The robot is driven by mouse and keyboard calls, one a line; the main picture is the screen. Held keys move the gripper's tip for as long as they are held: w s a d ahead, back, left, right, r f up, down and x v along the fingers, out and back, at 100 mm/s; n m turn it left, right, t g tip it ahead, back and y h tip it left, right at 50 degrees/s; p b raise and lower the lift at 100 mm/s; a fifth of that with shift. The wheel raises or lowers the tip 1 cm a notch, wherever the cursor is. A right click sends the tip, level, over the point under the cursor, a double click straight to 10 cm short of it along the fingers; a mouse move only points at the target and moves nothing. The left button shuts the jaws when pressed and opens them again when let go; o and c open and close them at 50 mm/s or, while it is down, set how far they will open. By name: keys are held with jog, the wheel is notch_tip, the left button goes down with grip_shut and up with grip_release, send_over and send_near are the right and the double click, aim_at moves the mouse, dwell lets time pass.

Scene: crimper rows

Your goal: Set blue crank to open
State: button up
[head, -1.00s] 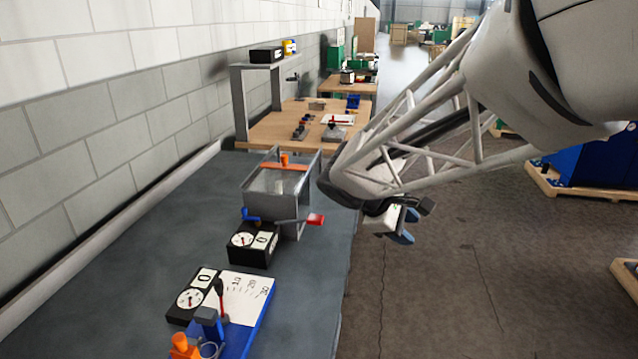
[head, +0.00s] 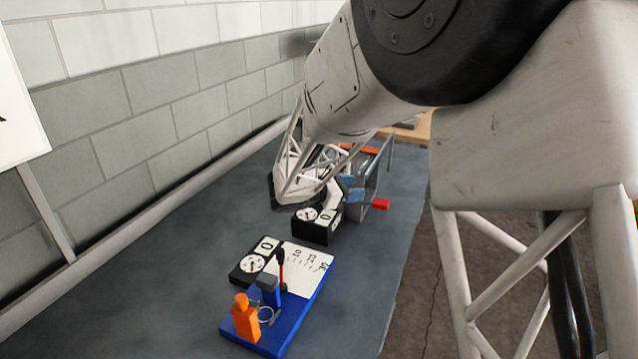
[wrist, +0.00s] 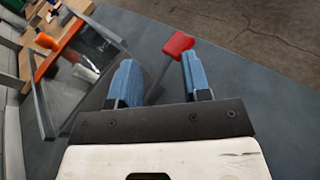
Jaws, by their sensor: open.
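A grey metal-framed box (head: 374,182) stands on the bench in the head view, partly behind my arm. It also shows at the left of the wrist view (wrist: 70,80). My gripper (head: 350,188) is open and empty beside the box.
A black gauge box (head: 316,226) sits in front of the grey box. Nearer is a blue base (head: 275,335) with a white scale plate, a second gauge box (head: 250,265), an orange part (head: 245,318) and a red-and-black lever. The wall bounds the left; the bench's left side is clear.

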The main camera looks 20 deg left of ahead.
jog(key=a+f+n+t+y, duration=0.1)
jog(key=a+f+n+t, duration=0.1)
jog(key=a, duration=0.7)
jog(key=s+a+f+n+t+y, duration=0.1)
jog(key=a+f+n, duration=0.3)
jog(key=a, duration=0.5)
jog(key=shift+s+f+t+y, duration=0.2)
jog(key=shift+t+y, duration=0.3)
jog(key=shift+t, duration=0.4)
jog(key=shift+x, duration=3.9)
grip_shut()
